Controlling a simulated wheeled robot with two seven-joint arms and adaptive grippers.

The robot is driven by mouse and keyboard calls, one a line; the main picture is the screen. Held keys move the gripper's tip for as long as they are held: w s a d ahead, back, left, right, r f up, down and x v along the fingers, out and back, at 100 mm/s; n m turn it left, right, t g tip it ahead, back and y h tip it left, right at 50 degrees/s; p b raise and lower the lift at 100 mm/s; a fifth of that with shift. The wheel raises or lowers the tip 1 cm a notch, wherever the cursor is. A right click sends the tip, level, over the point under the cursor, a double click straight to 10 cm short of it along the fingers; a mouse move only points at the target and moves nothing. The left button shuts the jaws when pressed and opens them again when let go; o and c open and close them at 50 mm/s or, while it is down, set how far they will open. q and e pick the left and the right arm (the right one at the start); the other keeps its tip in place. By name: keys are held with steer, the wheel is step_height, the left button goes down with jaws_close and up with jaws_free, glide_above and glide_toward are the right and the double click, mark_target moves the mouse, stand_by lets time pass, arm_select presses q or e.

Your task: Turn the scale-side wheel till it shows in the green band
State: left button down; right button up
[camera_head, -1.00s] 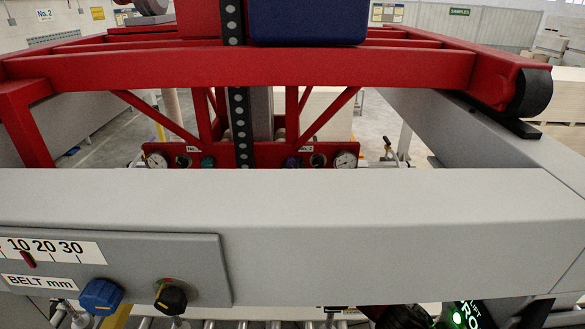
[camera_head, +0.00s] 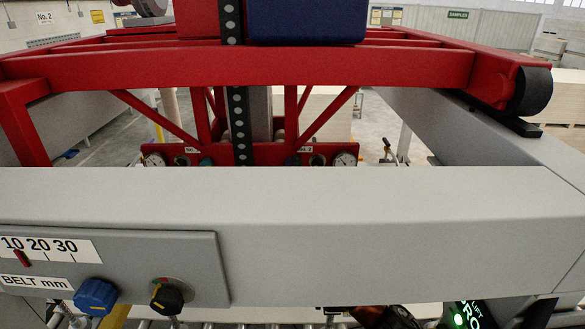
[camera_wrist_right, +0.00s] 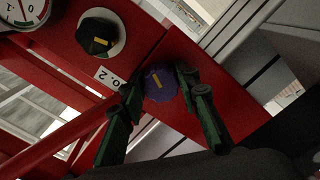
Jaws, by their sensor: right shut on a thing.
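In the right wrist view my right gripper (camera_wrist_right: 159,76) is shut on a purple wheel (camera_wrist_right: 162,86) with a yellow mark, one dark green finger on each side. The wheel sits on a red panel and shows small in the head view (camera_head: 292,161), just above the grey beam. In the head view I cannot make out the gripper at the wheel. A dial gauge (camera_wrist_right: 22,10) is cut off at the wrist view's top left; the same panel's right gauge (camera_head: 345,160) shows in the head view. Its green band is too small to tell. My left gripper is out of view.
A black knob (camera_wrist_right: 98,38) with a yellow mark sits between gauge and wheel. The grey beam (camera_head: 330,225) crosses the head view. Its front panel carries a BELT mm scale (camera_head: 45,247), a blue knob (camera_head: 97,296) and a black knob (camera_head: 168,296). Red gantry frame stands behind.

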steer(key=shift+s+a+n, duration=0.1)
steer(key=shift+a+n, duration=0.1)
steer(key=shift+n, duration=0.1)
steer(key=o, duration=1.1)
steer(key=shift+s+r, duration=0.1)
steer(key=shift+s, duration=0.05)
steer(key=shift+o, duration=0.3)
steer(key=shift+d, duration=0.15)
steer(key=s, duration=1.1)
steer(key=shift+s, duration=0.4)
